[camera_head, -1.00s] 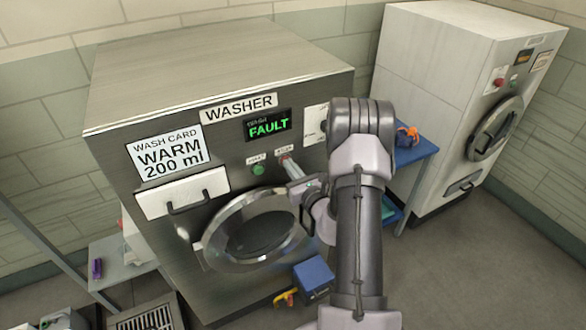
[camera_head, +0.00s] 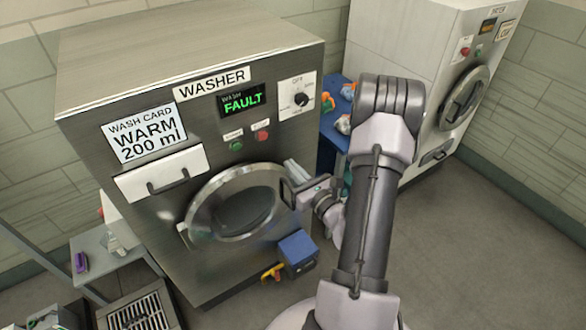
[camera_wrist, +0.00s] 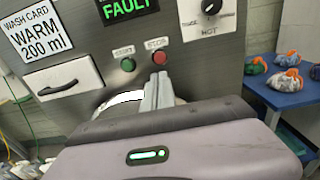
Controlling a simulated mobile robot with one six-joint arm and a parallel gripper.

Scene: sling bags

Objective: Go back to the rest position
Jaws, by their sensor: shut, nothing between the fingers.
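My gripper (camera_head: 294,170) is in front of the right side of the washer (camera_head: 190,60), beside the round door (camera_head: 240,205). In the wrist view the gripper fingers (camera_wrist: 158,90) are together with nothing between them, below the green START button (camera_wrist: 127,64) and the red STOP button (camera_wrist: 160,57). The fingers look apart from both buttons. The washer's display (camera_head: 243,101) reads FAULT in green. The door looks shut, and the drawer (camera_head: 160,174) with a dark handle looks closed. The dial (camera_head: 301,100) is at the panel's right.
A blue table (camera_head: 329,128) with bundled items stands right of the washer, beside a white machine (camera_head: 400,45). A blue box (camera_head: 297,250) is low before the washer. A grey side table (camera_head: 95,262) stands left. Floor (camera_head: 470,240) is open at right.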

